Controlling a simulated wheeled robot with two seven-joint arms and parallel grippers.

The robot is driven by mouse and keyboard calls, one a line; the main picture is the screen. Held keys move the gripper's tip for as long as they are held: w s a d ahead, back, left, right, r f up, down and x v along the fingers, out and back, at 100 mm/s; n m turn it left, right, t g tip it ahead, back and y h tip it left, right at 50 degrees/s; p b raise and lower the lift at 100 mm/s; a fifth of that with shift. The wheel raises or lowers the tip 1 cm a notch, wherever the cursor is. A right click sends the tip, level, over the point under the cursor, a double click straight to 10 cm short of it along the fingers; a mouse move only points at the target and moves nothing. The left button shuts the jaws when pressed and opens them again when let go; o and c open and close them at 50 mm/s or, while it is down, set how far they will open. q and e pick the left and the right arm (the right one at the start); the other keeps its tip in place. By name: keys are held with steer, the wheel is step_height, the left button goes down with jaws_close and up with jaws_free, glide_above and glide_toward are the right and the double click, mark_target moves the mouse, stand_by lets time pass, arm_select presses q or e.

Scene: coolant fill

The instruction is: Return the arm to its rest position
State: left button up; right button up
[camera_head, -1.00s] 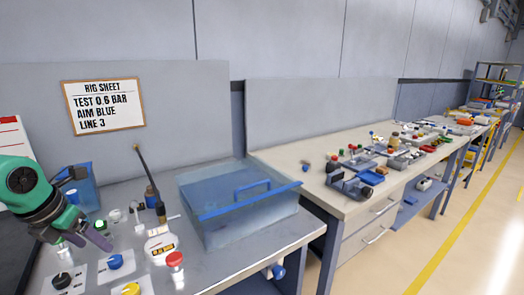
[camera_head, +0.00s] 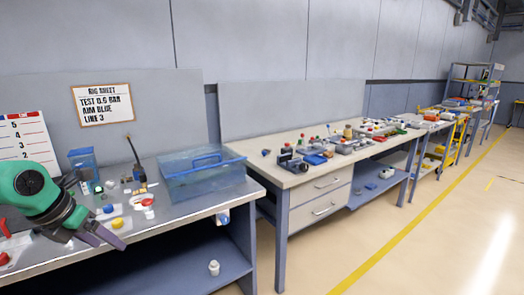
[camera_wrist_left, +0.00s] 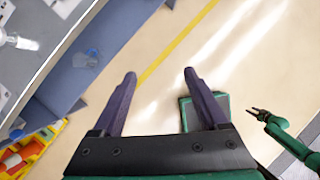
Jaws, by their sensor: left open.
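My left arm comes in from the left in the head view. Its gripper (camera_head: 112,240) is open and empty, held over the front edge of the grey rig bench (camera_head: 175,213).
A blue-clear lidded box (camera_head: 205,181), a yellow knob (camera_head: 118,223) and a blue knob (camera_head: 108,208) are on the bench. A second bench (camera_head: 275,172) with parts stands to the right. The floor (camera_head: 430,240) beyond is clear.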

arm_select(q)
steer(key=w+d+f+n+t+h, duration=0.6)
steer(key=w+d+f+n+h, duration=0.25)
steer(key=w+f, duration=0.45)
steer(key=s+a+f+n+t+y, duration=0.1)
steer(key=s+a+f+n+y, duration=0.15)
steer(key=f+n, duration=0.65)
steer(key=s+a+f+n+t+y, duration=0.1)
steer(key=a+f+n+y, duration=0.25)
steer(key=f, duration=0.85)
steer(key=s+d+f+n+g+y, duration=0.1)
steer(key=s+f+n+g+y, duration=0.6)
steer(key=s+f, duration=1.5)
steer(key=s+d+f+n+g+h, duration=0.1)
steer(key=s+d+f+n, duration=0.1)
steer(key=s, duration=0.5)
steer(key=s+d+f+n+g+h, duration=0.1)
steer(key=s+d+f+n+g, duration=0.1)
steer(key=s, duration=0.5)
steer(key=s+d+f+n+g+h, duration=0.1)
steer(key=s+d+f+n, duration=0.1)
steer(key=s+f, duration=0.3)
steer(key=s+d, duration=0.1)
steer(key=s, duration=0.1)
steer(key=shift+s+d+g, duration=0.15)
steer(key=shift+s+g, duration=0.25)
